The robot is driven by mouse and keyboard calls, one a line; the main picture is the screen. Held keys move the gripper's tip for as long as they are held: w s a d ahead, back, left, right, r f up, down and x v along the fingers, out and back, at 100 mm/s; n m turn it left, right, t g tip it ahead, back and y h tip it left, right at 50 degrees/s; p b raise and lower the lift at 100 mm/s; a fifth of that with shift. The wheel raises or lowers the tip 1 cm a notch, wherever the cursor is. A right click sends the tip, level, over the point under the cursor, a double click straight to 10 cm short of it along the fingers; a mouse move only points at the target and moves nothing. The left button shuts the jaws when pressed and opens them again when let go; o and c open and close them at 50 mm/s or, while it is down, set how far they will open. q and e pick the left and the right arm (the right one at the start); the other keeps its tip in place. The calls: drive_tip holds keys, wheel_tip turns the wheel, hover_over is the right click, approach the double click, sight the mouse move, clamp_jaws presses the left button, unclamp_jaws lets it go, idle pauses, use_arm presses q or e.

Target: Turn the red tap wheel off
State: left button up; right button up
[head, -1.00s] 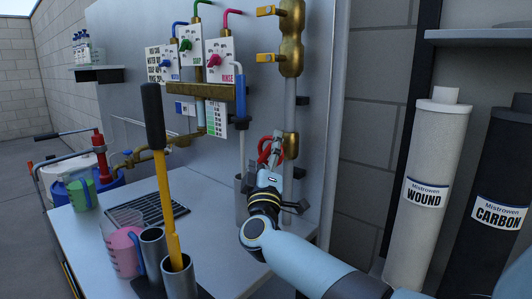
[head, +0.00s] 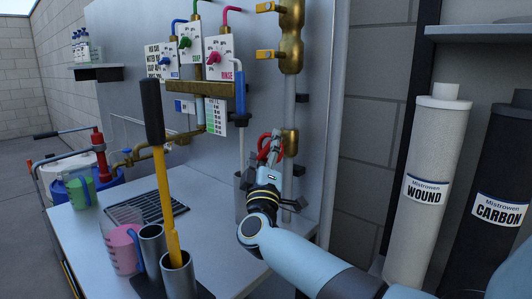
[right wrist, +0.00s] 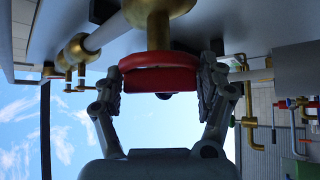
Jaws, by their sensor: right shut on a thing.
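The red tap wheel (head: 262,141) sits on a brass valve on the upright pipe at the back panel, partly hidden by my right gripper (head: 271,151). In the right wrist view, the wheel (right wrist: 158,79) lies between the two fingers of the right gripper (right wrist: 160,88), one against each side of its rim. A brass stem runs up from the wheel there. The right gripper is shut on the wheel. My left gripper is not in view.
A grey cup (head: 240,190) stands beside my right gripper, under a blue-ended spout (head: 240,92). A tall yellow-handled tool (head: 167,200) stands in a metal cylinder (head: 179,278) at the front. A pink jug (head: 121,250) stands left of it. White and black filters stand at right.

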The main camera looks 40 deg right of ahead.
drive_tip(key=shift+f+m+g+h+b, duration=0.3)
drive_tip(key=shift+m+h+b, duration=0.3)
drive_tip(key=shift+m, duration=0.2)
drive_tip(key=m+g+h+b, duration=0.2)
drive_tip(key=m+g+b, duration=0.1)
drive_tip(key=m, duration=0.1)
drive_tip(key=m+g+h+b, duration=0.3)
drive_tip(key=m, duration=0.2)
drive_tip(key=m+g+h+b, duration=0.2)
drive_tip(key=m+g+b, duration=0.1)
drive_tip(key=m, duration=0.2)
drive_tip(key=shift+h, duration=0.4)
drive_tip(key=shift+r+m+g+h+b, duration=0.15)
drive_tip(key=shift+m+g+h+b, duration=0.25)
drive_tip(key=shift+m+g+b, duration=1.3)
drive_tip(key=shift+r+m+g+p, duration=0.1)
drive_tip(key=shift+m+g+p, duration=0.4)
drive_tip(key=shift+g+p, duration=0.1)
drive_tip(key=o, duration=1)
